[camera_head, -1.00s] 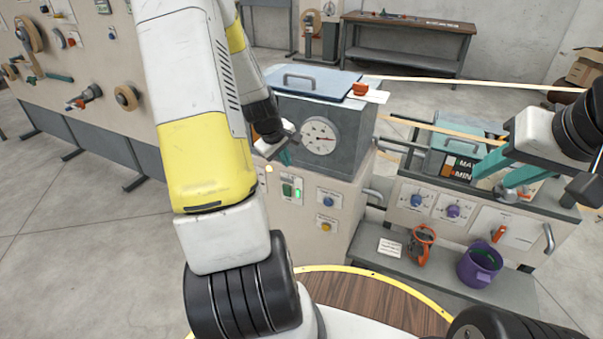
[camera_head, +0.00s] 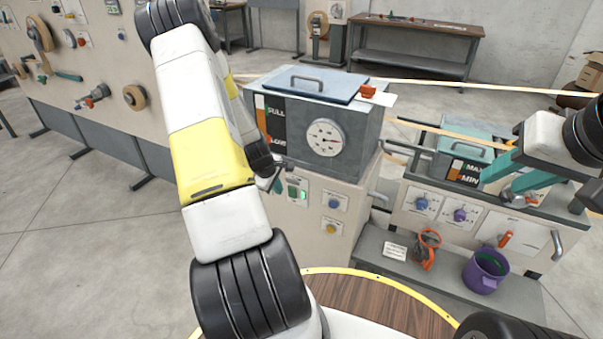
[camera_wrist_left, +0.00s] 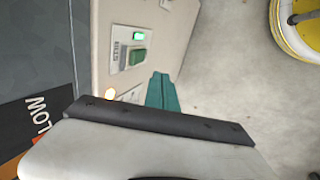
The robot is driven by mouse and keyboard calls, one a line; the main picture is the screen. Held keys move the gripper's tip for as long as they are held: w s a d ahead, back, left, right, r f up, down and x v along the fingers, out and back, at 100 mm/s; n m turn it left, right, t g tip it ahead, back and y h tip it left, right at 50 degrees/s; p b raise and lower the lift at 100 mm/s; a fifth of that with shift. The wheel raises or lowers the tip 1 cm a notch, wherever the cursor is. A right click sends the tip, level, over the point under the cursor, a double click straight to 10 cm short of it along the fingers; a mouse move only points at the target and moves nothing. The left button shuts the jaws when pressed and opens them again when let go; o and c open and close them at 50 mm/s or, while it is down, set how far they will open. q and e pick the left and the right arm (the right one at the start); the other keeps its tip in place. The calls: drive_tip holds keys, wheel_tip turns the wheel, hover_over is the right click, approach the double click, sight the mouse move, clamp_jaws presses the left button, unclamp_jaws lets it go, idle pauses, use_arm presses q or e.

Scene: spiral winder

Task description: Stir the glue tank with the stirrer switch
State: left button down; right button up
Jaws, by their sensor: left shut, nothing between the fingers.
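The glue tank (camera_head: 365,135) is a grey box with a blue lid, a round dial and a FULL/LOW label. Below it, a cream panel carries a green switch (camera_head: 291,190) beside a lit green lamp, plus a blue knob (camera_head: 335,204) and a yellow knob (camera_head: 331,228). I cannot read which one is the stirrer switch. My left gripper (camera_wrist_left: 162,92) is shut and empty, close to the panel, left of the green switch in the head view. My right gripper (camera_head: 508,178) is open, at the right.
A bench (camera_head: 465,215) with a MAX/MIN box, knobs and a red lever stands to the right. An orange-handled item (camera_head: 426,250) and a purple bucket (camera_head: 484,272) are on its lower shelf. Pale strips run rightward near the tank.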

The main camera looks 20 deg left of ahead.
sight(289, 191)
use_arm(q)
drive_tip(key=shift+w+d+f, duration=0.2)
drive_tip(key=shift+w+f, duration=1.7)
drive_tip(key=shift+w, duration=0.05)
drive_tip(key=shift+w+d+f, duration=0.15)
drive_tip(key=shift+w+f, duration=1.75)
